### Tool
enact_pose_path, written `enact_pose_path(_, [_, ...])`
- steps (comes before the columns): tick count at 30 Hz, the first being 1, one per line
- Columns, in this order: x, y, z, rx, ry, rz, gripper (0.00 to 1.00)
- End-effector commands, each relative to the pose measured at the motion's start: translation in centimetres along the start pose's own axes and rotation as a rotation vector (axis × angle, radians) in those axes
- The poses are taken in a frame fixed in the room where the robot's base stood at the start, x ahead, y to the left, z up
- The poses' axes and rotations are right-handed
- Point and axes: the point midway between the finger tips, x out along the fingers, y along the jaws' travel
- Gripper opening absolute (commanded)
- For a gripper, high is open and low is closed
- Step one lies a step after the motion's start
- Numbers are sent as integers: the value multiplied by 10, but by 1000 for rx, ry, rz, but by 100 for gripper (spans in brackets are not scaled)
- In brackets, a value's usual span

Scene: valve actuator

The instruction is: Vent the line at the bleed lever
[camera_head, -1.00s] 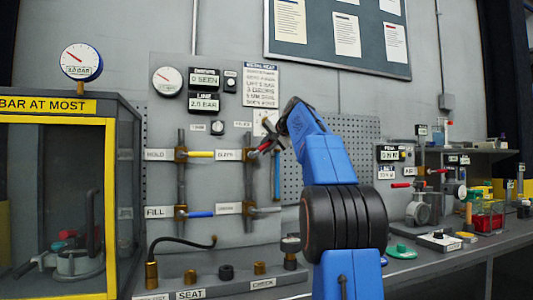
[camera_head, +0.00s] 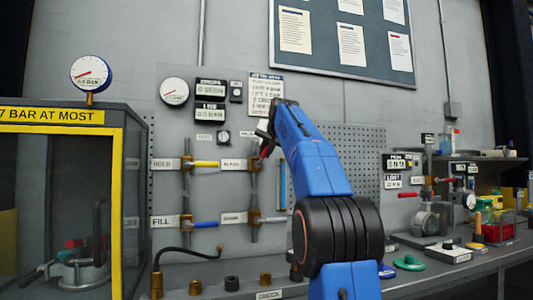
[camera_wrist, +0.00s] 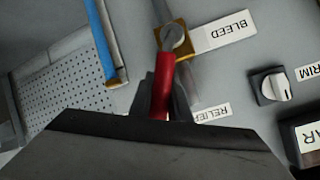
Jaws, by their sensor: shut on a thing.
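The bleed lever has a red handle (camera_wrist: 161,88) on a brass valve (camera_wrist: 173,36) next to the BLEED label (camera_wrist: 220,30) in the wrist view. The handle runs from the valve to between my jaws, roughly along the pipe. My gripper (camera_wrist: 160,112) is shut on the handle; the fingertips are partly hidden behind it. In the head view my gripper (camera_head: 266,143) is at the upper right valve (camera_head: 253,166), and only a little red of the handle shows. The line readout (camera_head: 210,114) seems to read 0.0 BAR. The cabinet gauge (camera_head: 90,73) needle points lower left.
A yellow lever (camera_head: 206,163) sits left of the bleed valve. A blue lever (camera_head: 205,224) and a grey lever (camera_head: 270,219) are below. A glazed cabinet (camera_head: 125,210) stands left, and a bench with several devices right. A selector knob (camera_wrist: 270,87) is near my wrist.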

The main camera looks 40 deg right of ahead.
Motion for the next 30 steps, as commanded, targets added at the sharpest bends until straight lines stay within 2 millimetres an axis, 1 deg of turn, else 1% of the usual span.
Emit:
enact_pose_path(8, [1, 0, 2, 0, -5, 1, 0])
enact_pose_path(9, [1, 0, 2, 0, -5, 1, 24])
enact_pose_path(10, [1, 0, 2, 0, -5, 1, 31])
enact_pose_path(11, [1, 0, 2, 0, -5, 1, 35])
enact_pose_path(23, [0, 0, 0, 13, -4, -6, 35])
enact_pose_path(26, [1, 4, 0, 48, -13, -20, 35])
enact_pose_path(30, [3, 11, 1, 139, -40, -56, 35])
